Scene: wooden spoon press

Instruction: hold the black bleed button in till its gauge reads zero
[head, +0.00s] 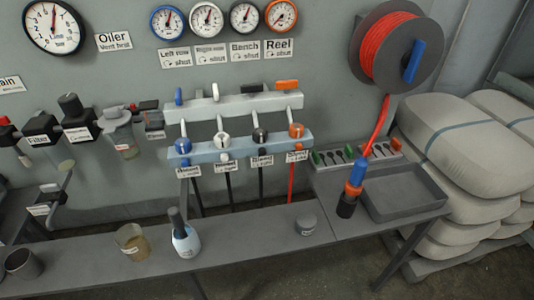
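The black round button (260,135) is on the lower pale blue bar (203,151), third from the left between a white button (222,139) and an orange one (296,131). Whether it is pressed in is too small to tell. The black-rimmed gauge (244,17) is third in the wall row, above a card (245,51) that seems to read "Bench shut". Its needle seems to point upward, but the exact reading is too small to make out. Neither of my grippers shows in the head view.
Colored levers top the upper bar (235,106). A blue button (183,146) is at the left. A red hose reel (388,45) and sacks (465,133) stand right.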

